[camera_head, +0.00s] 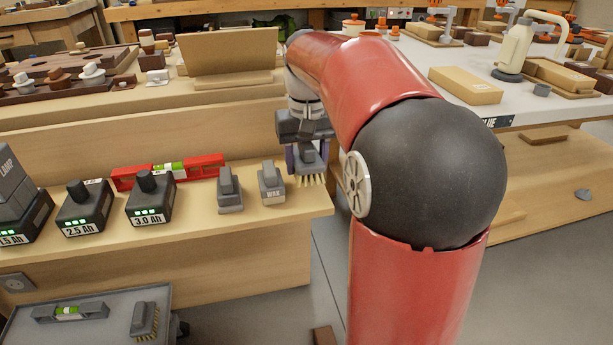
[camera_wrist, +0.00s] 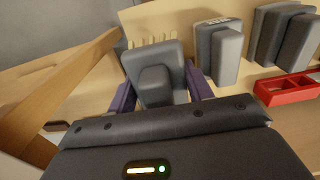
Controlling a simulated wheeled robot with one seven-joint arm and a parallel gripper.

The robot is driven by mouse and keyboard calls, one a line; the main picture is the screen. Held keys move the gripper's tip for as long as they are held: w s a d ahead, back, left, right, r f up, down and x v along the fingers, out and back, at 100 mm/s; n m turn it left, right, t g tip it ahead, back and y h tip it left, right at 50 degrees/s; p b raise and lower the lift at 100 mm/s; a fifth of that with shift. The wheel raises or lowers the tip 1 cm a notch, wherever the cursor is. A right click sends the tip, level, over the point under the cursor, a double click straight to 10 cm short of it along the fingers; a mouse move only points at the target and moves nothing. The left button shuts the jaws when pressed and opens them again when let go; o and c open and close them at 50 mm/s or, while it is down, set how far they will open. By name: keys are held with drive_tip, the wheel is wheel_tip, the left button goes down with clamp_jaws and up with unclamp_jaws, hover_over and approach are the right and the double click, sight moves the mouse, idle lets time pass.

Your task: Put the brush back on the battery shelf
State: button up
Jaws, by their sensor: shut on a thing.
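My gripper (camera_head: 306,150) is shut on a grey brush (camera_head: 309,164) with pale bristles, at the right end of the wooden battery shelf (camera_head: 262,216). In the wrist view, the brush (camera_wrist: 155,88) sits between the purple fingers of my gripper (camera_wrist: 161,90), its bristles pointing to the top of the picture. In the head view the bristles point down by the shelf's right end; I cannot tell whether they touch the shelf. Batteries marked 2.5 Ah (camera_head: 85,210) and 3.0 Ah (camera_head: 150,202) stand further left on the shelf.
A grey block marked WAX (camera_head: 271,185) is just left of the held brush, with another grey block (camera_head: 229,190) beside it. A red level (camera_head: 168,171) lies behind the batteries. A second brush (camera_head: 144,321) lies on the lower grey cart (camera_head: 95,330).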

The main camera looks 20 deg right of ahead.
drive_tip(key=shift+f+b, duration=0.3)
drive_tip(key=shift+f, duration=1.5)
drive_tip(key=shift+f, duration=0.15)
drive_tip(key=o, duration=0.7)
